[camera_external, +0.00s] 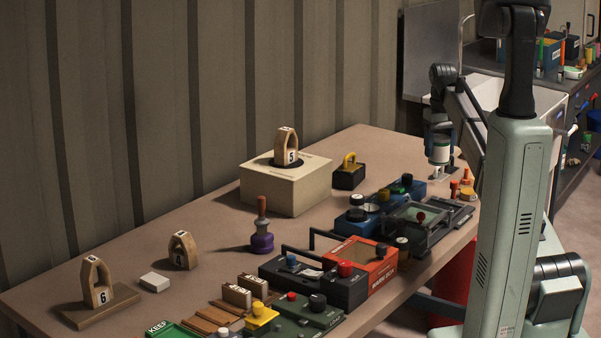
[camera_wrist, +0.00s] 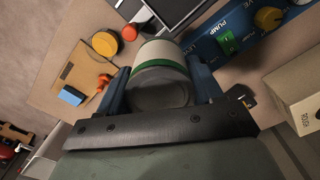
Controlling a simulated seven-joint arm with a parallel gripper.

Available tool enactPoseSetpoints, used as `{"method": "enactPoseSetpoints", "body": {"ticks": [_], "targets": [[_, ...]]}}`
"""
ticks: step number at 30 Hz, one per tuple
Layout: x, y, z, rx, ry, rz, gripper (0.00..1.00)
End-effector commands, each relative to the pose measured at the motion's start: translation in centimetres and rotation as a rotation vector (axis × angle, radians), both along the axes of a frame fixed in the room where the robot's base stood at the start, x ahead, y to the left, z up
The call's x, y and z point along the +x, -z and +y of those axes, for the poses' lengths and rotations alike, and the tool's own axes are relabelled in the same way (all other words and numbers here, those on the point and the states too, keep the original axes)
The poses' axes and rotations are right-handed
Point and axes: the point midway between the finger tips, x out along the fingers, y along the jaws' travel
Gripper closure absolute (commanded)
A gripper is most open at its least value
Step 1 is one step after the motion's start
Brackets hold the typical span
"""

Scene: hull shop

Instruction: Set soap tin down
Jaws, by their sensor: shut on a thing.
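The soap tin is a pale cylinder with a green band (camera_wrist: 160,62). It shows small in the external view (camera_external: 439,153), at the far right end of the table. My gripper (camera_wrist: 160,72) is shut on the tin, with one blue finger on each side of it. In the external view my gripper (camera_external: 439,140) points down and the tin hangs beneath it. The tin seems to be a little above the table (camera_external: 345,215). The tin's underside and exact clearance are hidden.
A blue pump panel (camera_wrist: 245,35) lies close beside the tin. An orange-yellow round piece (camera_wrist: 104,44), a red knob (camera_wrist: 129,33) and a blue block (camera_wrist: 72,95) are on the other side. A cream box (camera_external: 283,188) and a black box with yellow handle (camera_external: 348,174) stand farther left.

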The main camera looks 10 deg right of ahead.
Motion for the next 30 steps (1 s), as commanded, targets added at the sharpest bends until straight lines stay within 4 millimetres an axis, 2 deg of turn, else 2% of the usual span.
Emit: {"method": "enactPoseSetpoints", "body": {"ticks": [1, 3, 9, 12, 15, 20, 30], "targets": [[3.1, 0.1, -0.6, 0.000, 0.030, 0.001, 0.77], [5.6, 0.6, -1.1, 0.000, 0.069, 0.001, 0.77], [11.1, 1.5, -1.7, 0.000, 0.158, 0.000, 0.77], [12.7, 1.9, -1.9, 0.000, 0.186, 0.000, 0.77], [13.7, 2.1, -2.0, 0.000, 0.203, -0.001, 0.77], [14.0, 3.2, -2.0, 0.000, 0.214, 0.000, 0.77], [13.9, 8.0, -2.0, 0.000, 0.212, 0.000, 0.77]]}}
